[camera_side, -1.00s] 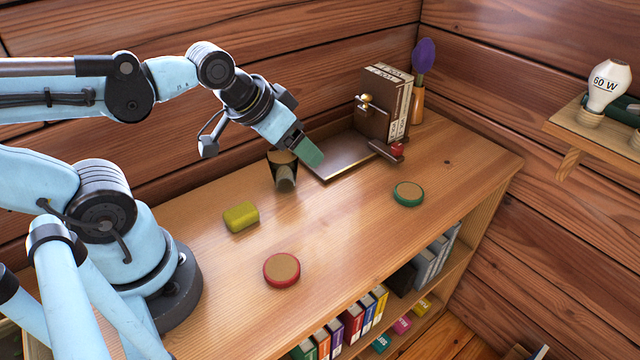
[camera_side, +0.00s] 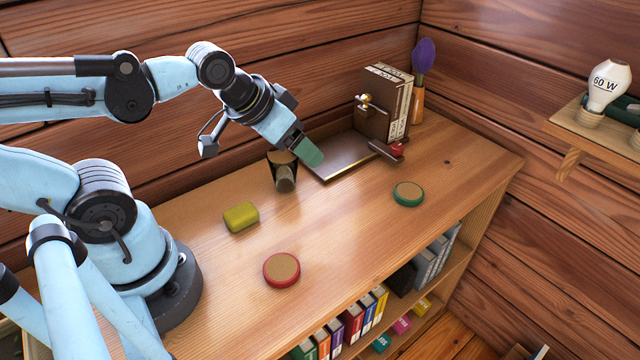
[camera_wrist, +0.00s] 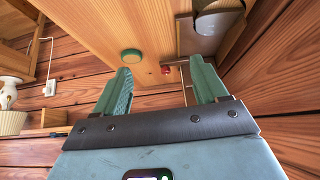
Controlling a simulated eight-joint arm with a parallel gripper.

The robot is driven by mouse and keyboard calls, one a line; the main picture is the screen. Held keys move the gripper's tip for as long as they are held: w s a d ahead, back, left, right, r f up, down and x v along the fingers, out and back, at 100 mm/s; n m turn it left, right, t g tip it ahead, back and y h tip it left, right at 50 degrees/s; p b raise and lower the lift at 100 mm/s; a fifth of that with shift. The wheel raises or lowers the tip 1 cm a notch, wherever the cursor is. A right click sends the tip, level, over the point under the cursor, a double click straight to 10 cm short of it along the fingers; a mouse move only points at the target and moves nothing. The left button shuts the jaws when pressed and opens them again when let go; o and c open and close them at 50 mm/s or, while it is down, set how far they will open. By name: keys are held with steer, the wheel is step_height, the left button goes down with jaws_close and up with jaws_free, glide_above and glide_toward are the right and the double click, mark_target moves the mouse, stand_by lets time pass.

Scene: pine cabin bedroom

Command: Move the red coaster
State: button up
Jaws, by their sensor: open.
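The red coaster (camera_side: 281,269), a round disc with a red rim and a tan top, lies flat on the wooden cabinet top near its front edge. It does not show in the wrist view. My gripper (camera_side: 309,155) is above the cabinet top towards the back, beside the tray, well away from the red coaster. In the wrist view my gripper (camera_wrist: 158,88) has its two green fingers apart with nothing between them. A similar coaster with a green rim (camera_side: 408,194) lies to the right and also shows in the wrist view (camera_wrist: 131,56).
A yellow-green block (camera_side: 241,217) lies behind the red coaster. A dark cup-like object (camera_side: 284,177) stands near my gripper. A tray (camera_side: 345,172) with upright books (camera_side: 390,100) is at the back. The wood around the red coaster (camera_side: 330,240) is clear.

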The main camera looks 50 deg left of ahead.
mark_target(278, 271)
steer(key=shift+w+d+f, duration=0.1)
steer(key=shift+w+d, duration=0.05)
steer(key=c, duration=0.5)
steer(key=shift+w+d+f+g, duration=0.15)
steer(key=shift+d+g, duration=0.1)
steer(key=shift+g, duration=0.15)
steer(key=shift+c, duration=1.3)
steer(key=d+f+g, duration=0.1)
steer(key=w+d+f+g, duration=0.1)
steer(key=d+f+g, duration=0.1)
steer(key=shift+w+d+f+h, duration=0.1)
steer(key=shift+w+d+h, duration=0.05)
steer(key=shift+h, duration=0.15)
jaws_close()
steer(key=d+f+g, duration=0.1)
steer(key=f, duration=0.1)
steer(key=d+f+g, duration=0.2)
steer(key=f, duration=0.1)
steer(key=d+f+g, duration=0.1)
steer(key=f+g, duration=0.1)
steer(key=shift+d+f+n, duration=0.15)
steer(key=shift+d+n, duration=0.15)
steer(key=shift+s+d+f, duration=0.1)
steer(key=shift+s, duration=0.4)
steer(key=s, duration=1.1)
steer(key=shift+d, duration=0.25)
steer(key=shift+s+f, duration=0.15)
steer(key=shift+s, duration=0.1)
steer(key=shift+w+f, duration=0.1)
steer(key=shift+f, duration=0.55)
